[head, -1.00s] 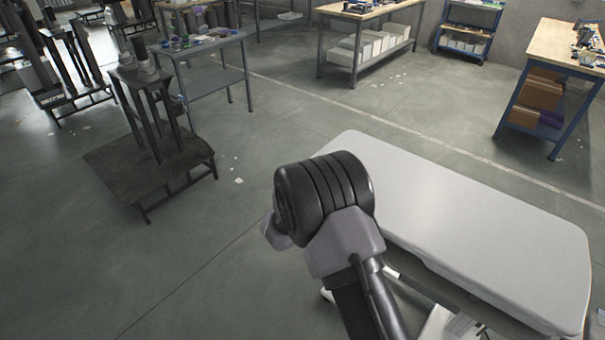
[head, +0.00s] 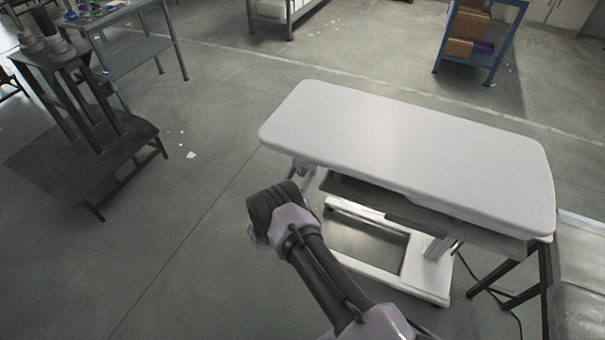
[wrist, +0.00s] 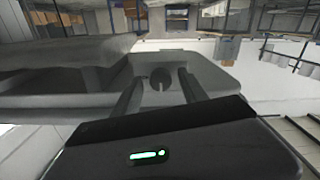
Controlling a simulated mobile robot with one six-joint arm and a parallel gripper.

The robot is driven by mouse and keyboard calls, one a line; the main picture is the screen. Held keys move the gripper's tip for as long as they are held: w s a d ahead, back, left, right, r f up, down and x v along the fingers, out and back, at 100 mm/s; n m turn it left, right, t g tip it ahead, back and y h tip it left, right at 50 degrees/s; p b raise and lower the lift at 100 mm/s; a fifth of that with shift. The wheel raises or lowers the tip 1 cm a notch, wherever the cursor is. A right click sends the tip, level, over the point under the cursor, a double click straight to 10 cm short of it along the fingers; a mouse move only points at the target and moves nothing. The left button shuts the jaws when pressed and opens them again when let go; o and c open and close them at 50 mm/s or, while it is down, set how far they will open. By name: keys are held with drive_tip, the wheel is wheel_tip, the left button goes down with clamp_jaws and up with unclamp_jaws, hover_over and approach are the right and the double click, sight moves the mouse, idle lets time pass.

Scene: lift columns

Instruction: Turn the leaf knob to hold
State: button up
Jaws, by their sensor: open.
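The white-topped lift table (head: 410,150) stands on a white base frame at the right of the head view. In the wrist view a round dark knob (wrist: 160,79) with a pale pointer line sits in a grey housing (wrist: 208,62). My gripper (wrist: 159,75) is open, with one finger on each side of the knob. I cannot tell whether the fingers touch it. In the head view my wrist is low at the table's left end and hides the gripper and knob. No knob markings can be read.
A dark stand with columns (head: 85,165) is at the left. A metal bench (head: 150,50) is behind it, and a blue-framed bench (head: 475,45) at the back. A dark-legged bench (head: 580,270) is close at the right. The floor left of the table is open.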

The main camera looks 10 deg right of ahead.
drive_tip(key=shift+b+x, duration=0.3)
drive_tip(key=shift+x, duration=1.1)
clamp_jaws()
